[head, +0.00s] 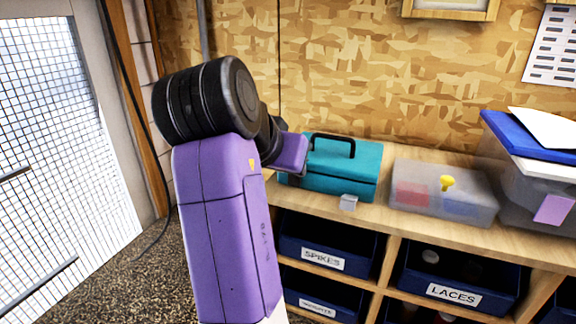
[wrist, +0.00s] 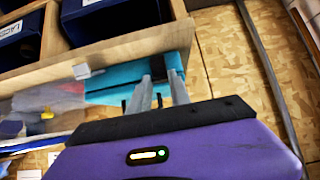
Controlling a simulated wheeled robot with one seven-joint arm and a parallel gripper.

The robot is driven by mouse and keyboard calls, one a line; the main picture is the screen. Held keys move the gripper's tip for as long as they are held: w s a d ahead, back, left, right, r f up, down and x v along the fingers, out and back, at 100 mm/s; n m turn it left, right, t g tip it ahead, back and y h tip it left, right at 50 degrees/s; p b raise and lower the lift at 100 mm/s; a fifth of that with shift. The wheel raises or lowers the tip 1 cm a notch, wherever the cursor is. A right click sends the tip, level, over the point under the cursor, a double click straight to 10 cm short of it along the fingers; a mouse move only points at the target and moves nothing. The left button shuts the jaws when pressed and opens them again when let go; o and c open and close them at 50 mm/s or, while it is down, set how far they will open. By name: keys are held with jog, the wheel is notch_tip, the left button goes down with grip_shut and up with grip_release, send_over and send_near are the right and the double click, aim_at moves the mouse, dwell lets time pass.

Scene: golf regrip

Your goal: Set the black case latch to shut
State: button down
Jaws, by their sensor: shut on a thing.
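The teal case (head: 345,168), with its lid down and a black handle (head: 333,140) on top, stands on the wooden bench. It also shows in the wrist view (wrist: 112,82). A black piece at its front edge, which looks like the black latch (wrist: 173,62), is at the tips of my gripper (wrist: 162,78). The fingers are close together and shut on it. They partly hide it, so its angle cannot be told. A grey latch (head: 348,202) sticks out at the case's front right; it also shows in the wrist view (wrist: 82,71). In the head view my arm hides the fingers and the black latch.
A clear box (head: 443,193) with a yellow knob stands right of the case. A grey bin with a blue lid (head: 535,135) is further right. Blue bins labelled SPIKES (head: 323,260) and LACES (head: 453,293) sit under the bench. The plywood wall (head: 400,90) is close behind.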

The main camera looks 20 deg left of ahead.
jog(key=shift+r, duration=0.1)
jog(key=c, duration=1.2)
grip_release()
jog(key=b+v, duration=0.2)
jog(key=v, duration=0.5)
jog(key=shift+s+r, duration=0.2)
jog(key=shift+s, duration=0.05)
